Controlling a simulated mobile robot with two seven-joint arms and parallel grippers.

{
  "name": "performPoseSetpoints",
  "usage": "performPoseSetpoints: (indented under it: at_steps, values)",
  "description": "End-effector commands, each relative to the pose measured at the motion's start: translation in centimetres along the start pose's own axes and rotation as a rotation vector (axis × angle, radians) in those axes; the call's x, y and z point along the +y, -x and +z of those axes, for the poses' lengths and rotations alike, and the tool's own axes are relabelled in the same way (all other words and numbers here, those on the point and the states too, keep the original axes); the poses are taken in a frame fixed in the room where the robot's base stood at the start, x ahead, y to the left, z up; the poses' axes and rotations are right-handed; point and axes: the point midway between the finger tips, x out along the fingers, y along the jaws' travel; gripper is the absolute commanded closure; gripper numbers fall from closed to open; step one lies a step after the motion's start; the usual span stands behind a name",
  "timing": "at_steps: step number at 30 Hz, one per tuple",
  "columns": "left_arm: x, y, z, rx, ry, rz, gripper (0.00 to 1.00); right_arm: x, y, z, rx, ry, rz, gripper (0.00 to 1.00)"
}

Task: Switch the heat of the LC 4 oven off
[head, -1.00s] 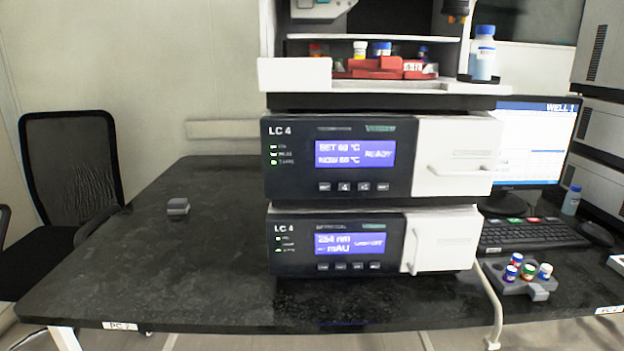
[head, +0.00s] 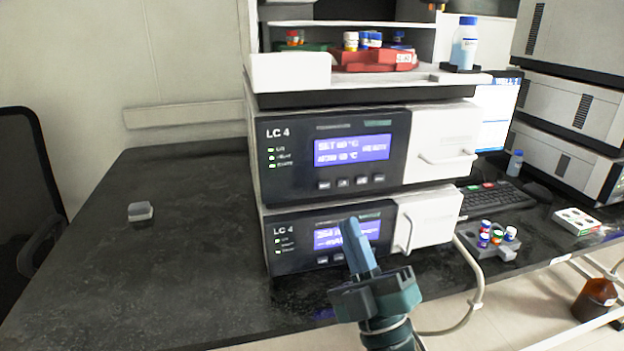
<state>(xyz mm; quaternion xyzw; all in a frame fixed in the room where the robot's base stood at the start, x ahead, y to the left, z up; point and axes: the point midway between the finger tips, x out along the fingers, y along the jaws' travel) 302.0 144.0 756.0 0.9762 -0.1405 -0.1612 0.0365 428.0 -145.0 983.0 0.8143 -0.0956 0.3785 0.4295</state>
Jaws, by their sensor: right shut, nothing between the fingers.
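The LC 4 oven (head: 425,120) is the upper of two stacked LC 4 units, with a white door at its right. Its lit blue display (head: 352,149) shows blurred SET and NOW lines in °C and a word like READY. My right gripper (head: 350,222) is shut and empty. It points up in front of the lower unit, hiding part of that unit's display and buttons, below the oven's button row. My left gripper is not in view.
The lower LC 4 unit (head: 430,215) has its own display and a door handle. A red rack (head: 375,60) with vials and a bottle (head: 464,45) stand on top. A vial holder (head: 490,252) and keyboard (head: 497,202) are at the right. The left bench is mostly clear.

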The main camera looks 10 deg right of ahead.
Motion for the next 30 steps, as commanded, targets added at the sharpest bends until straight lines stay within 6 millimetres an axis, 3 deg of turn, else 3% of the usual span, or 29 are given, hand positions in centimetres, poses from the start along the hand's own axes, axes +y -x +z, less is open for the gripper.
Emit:
performPoseSetpoints:
  at_steps: [16, 30]
  values:
    - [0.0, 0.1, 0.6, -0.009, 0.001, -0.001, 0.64, -0.4, -0.7, 0.5, 0.004, 0.005, 0.006, 1.0]
    - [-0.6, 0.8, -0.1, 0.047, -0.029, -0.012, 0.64, -3.5, -5.0, 3.6, 0.004, 0.005, 0.006, 1.0]
